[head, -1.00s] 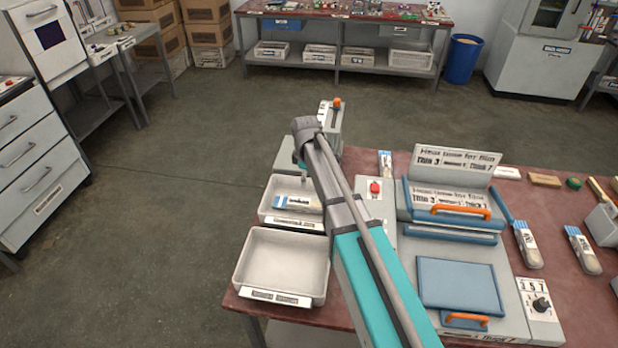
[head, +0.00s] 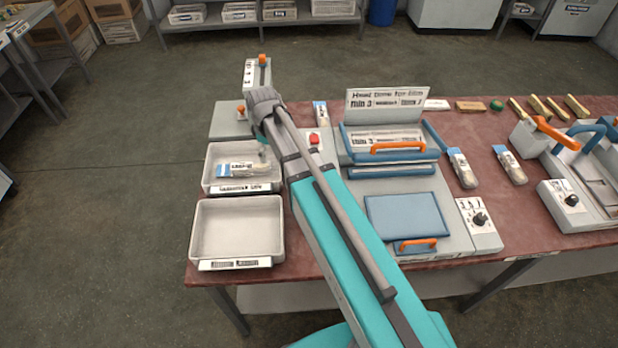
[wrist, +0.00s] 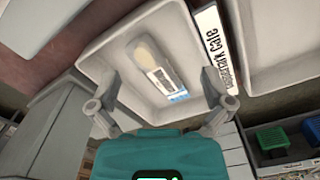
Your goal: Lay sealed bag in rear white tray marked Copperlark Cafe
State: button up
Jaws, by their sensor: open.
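The rear white tray (head: 210,165) stands at the table's left edge; the wrist view shows its label (wrist: 217,47), partly readable as "lark Cafe". The sealed bag (head: 240,169), clear with a blue-and-white end and a pale spoon-like shape inside, lies flat on this tray's floor. The bag also shows in the wrist view (wrist: 158,70), apart from the tray walls. My gripper (wrist: 158,92) is open and empty, its fingers spread either side of the bag's line and not touching it. In the head view my arm hides most of the gripper, over the tray's right rear side.
An empty front white tray (head: 238,228) stands beside the rear one. A press with a blue lid (head: 405,215) and orange handles is right of my arm. More bags (head: 461,168) lie farther right. A grey unit with a lever (head: 257,82) stands behind the trays.

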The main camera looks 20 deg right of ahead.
jog(key=s+d+m, duration=0.3)
jog(key=s, duration=0.1)
jog(key=s+d+m, duration=0.2)
jog(key=s+m, duration=0.1)
jog(key=s, duration=0.2)
jog(key=s+d+m, duration=0.3)
jog(key=s, duration=0.1)
jog(key=shift+s+d, duration=0.3)
jog(key=shift+s+d+m, duration=0.35)
jog(key=shift+s+m, duration=0.1)
jog(key=shift+m, duration=0.15)
